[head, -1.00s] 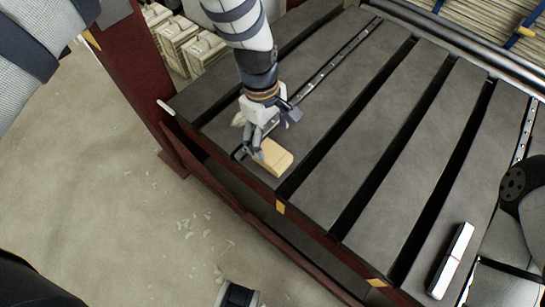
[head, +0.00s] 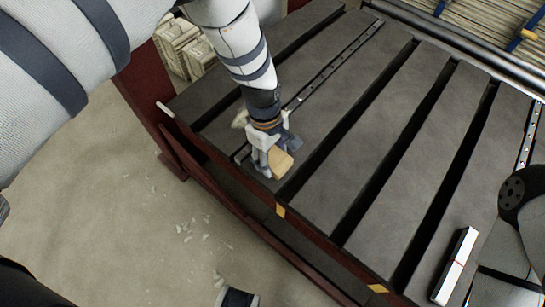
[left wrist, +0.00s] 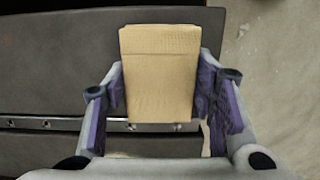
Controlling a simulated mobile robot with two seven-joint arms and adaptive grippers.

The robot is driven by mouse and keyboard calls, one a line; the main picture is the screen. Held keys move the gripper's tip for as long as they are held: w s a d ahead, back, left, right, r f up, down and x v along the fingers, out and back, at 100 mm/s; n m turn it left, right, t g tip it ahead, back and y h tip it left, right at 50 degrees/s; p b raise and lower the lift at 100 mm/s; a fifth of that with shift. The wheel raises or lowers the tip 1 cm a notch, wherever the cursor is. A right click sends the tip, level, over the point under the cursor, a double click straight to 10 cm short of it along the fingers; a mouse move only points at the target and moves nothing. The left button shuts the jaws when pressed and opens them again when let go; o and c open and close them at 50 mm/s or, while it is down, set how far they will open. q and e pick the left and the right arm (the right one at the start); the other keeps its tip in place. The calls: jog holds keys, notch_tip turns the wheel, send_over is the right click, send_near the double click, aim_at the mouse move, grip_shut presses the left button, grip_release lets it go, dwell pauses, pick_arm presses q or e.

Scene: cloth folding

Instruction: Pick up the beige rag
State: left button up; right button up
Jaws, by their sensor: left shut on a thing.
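The beige rag (head: 282,164) is a folded block near the left front corner of the dark slatted table. My left gripper (head: 270,168) is at it, coming from above, with the fingers on either side of the rag. In the left wrist view the rag (left wrist: 158,80) fills the gap between the two fingers of the left gripper (left wrist: 160,90), which are shut on it. Whether the rag still touches the table cannot be told. My right gripper does not show.
The dark slatted table (head: 385,150) has long gaps between its slats and a red-brown frame. A white box with a red mark (head: 455,265) lies at the table's right front. Beige stacked items (head: 180,40) stand beyond the table's left edge. The middle slats are clear.

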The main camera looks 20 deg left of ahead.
aim_at(274, 156)
pick_arm(q)
notch_tip(274, 156, up, 3)
jog(key=shift+w+p, duration=0.1)
jog(key=shift+p, duration=0.25)
jog(key=s+r+p, duration=0.3)
jog(key=s+r, duration=0.7)
jog(key=s, duration=0.4)
jog(key=shift+s+a+p, duration=0.15)
jog(key=shift+a+p, duration=0.1)
jog(key=shift+p, duration=0.15)
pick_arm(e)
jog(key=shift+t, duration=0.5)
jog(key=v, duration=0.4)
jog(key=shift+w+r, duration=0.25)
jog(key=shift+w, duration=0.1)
